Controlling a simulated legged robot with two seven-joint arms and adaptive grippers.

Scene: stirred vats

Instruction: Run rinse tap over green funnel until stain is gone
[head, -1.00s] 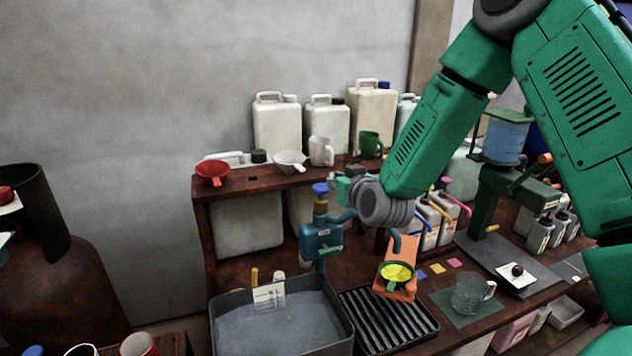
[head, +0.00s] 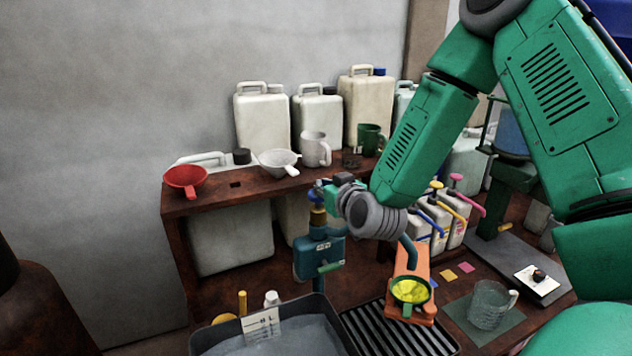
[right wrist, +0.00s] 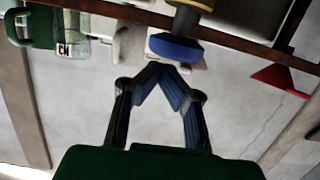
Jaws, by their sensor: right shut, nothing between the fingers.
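The green funnel (head: 396,286) sits in an orange holder (head: 408,262), with a bright yellow stain (head: 411,292) inside. The teal rinse tap (head: 318,256) stands left of it, and its curved spout (head: 409,250) ends above the funnel. No water shows. My right gripper (head: 326,190) is shut and empty beside the tap's blue top knob, partly covering it in the head view. In the right wrist view the gripper (right wrist: 163,72) has its fingertips together, just short of the blue knob (right wrist: 176,48). My left gripper is out of view.
A grey basin (head: 325,318) and a ribbed drain tray (head: 385,330) lie below the tap. A glass mug (head: 490,305) stands to the right. The shelf behind holds a red funnel (head: 185,178), a white funnel (head: 279,160), a white mug (head: 316,148) and a green mug (head: 371,138).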

